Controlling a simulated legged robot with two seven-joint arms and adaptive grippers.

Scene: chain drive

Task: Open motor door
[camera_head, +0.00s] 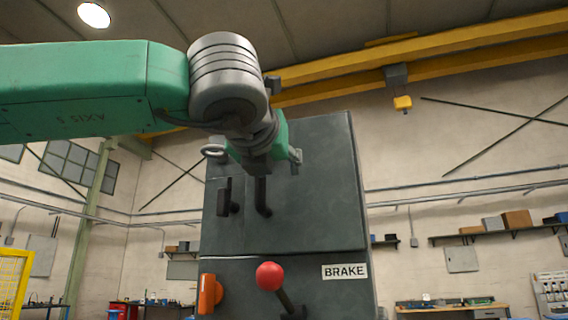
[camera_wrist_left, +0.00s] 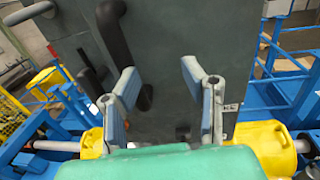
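The motor door is the upper dark grey panel (camera_head: 315,205) of the cabinet in the head view. A black bar handle (camera_head: 262,198) is on it, and a smaller black latch-like part (camera_head: 226,196) sits to its left. My left gripper (camera_head: 272,158) is in front of the panel's upper part, over the handle's top end. In the left wrist view, my left gripper (camera_wrist_left: 158,72) is open, its two blue-padded fingers apart. The black handle (camera_wrist_left: 113,38) runs behind the left finger, its lower end showing between the fingers. Contact cannot be told. My right gripper is not in view.
Below the panel are a red-knobbed lever (camera_head: 270,277), an orange handle (camera_head: 208,294) and a BRAKE label (camera_head: 344,271). Blue frames (camera_wrist_left: 285,95) and yellow parts (camera_wrist_left: 262,143) flank the cabinet in the wrist view. A yellow fence (camera_head: 12,280) stands at far left.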

